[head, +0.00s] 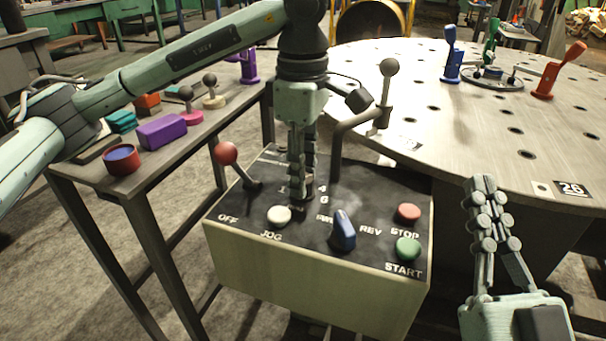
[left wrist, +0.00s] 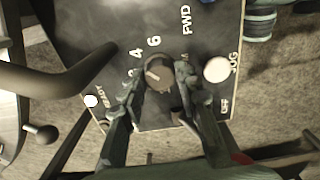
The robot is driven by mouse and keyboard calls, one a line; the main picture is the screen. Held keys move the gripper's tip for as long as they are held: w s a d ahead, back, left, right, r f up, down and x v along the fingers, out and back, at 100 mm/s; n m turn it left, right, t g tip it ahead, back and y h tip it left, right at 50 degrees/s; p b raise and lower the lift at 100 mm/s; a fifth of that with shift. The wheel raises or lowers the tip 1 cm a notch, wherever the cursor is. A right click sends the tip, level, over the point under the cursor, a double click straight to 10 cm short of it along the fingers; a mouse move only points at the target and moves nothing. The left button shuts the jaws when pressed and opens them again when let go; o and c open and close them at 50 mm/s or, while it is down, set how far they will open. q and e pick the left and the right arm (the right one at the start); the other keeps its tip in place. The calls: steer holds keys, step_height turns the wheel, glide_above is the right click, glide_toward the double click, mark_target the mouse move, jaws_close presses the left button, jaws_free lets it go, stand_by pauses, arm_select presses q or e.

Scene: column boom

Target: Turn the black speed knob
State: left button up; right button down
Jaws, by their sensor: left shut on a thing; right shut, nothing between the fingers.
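The black speed knob (left wrist: 160,76) sits on the dark top of the control box (head: 300,268), with numbers such as 4 and 6 beside it and a pale pointer mark on it. My left gripper (head: 301,190) points straight down at the panel. In the left wrist view its two fingers (left wrist: 158,82) stand on either side of the knob and are shut on it. In the head view the fingers mostly hide the knob. My right gripper (head: 481,182) is shut and empty, pointing up at the right, apart from the box.
A blue selector (head: 343,231), white JOG button (head: 278,216), red STOP button (head: 408,212) and green START button (head: 408,248) are nearby. A red-ball lever (head: 227,153) stands left and a bent ball-topped crank (head: 340,140) rises close behind my left gripper.

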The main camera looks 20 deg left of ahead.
stand_by(0.3)
arm_select(q)
steer(key=o, duration=1.2)
step_height(320, 180, up, 12)
steer(key=shift+r, duration=0.1)
